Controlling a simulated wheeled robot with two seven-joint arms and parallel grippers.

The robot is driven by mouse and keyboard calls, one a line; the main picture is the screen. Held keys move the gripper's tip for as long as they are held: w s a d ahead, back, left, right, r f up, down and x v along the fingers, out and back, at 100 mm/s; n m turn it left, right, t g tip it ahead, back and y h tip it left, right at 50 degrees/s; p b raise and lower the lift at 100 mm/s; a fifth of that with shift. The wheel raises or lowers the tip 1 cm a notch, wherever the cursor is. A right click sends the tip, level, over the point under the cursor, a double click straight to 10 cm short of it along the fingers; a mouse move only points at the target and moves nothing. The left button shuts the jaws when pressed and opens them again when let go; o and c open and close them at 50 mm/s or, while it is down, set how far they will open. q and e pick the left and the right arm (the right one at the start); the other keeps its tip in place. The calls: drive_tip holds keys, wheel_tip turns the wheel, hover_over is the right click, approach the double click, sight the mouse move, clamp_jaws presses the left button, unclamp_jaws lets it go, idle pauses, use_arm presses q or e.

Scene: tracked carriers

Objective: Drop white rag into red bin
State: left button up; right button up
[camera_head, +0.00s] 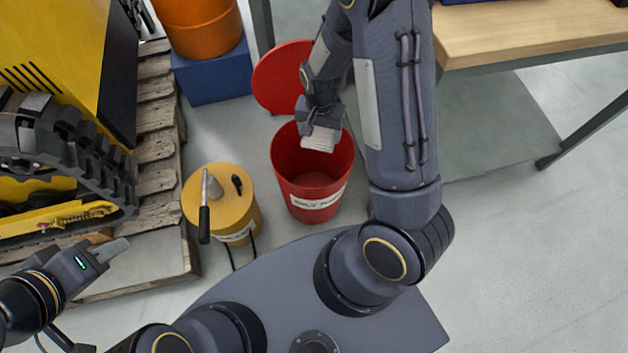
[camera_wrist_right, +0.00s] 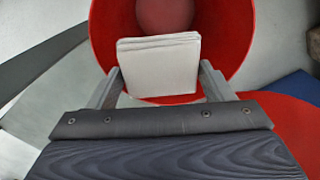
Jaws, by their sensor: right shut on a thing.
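The red bin (camera_head: 312,190) stands open on the floor in the middle of the head view, with a white label on its front. My right gripper (camera_head: 318,128) is over the bin's mouth, pointing down. It is shut on the folded white rag (camera_head: 321,139). In the right wrist view the rag (camera_wrist_right: 160,65) sits between the two fingers, with the red bin (camera_wrist_right: 105,35) behind it. My left gripper (camera_head: 108,251) is at the lower left, away from the bin; whether its fingers are open is unclear.
A round red lid (camera_head: 275,78) is behind the bin. A yellow drum (camera_head: 245,207) with tools on top stands left of it. An orange bucket (camera_head: 200,25) rests on a blue box (camera_head: 215,78). A yellow tracked machine (camera_head: 55,50) and a wooden bench (camera_head: 530,30) flank the area.

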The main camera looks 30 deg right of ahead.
drive_tip(key=shift+f, duration=0.55)
drive_tip(key=o, duration=1.1)
wheel_tip(320, 180, up, 7)
drive_tip(key=p, duration=0.2)
drive_tip(key=shift+p, duration=0.4)
drive_tip(key=shift+r, duration=0.45)
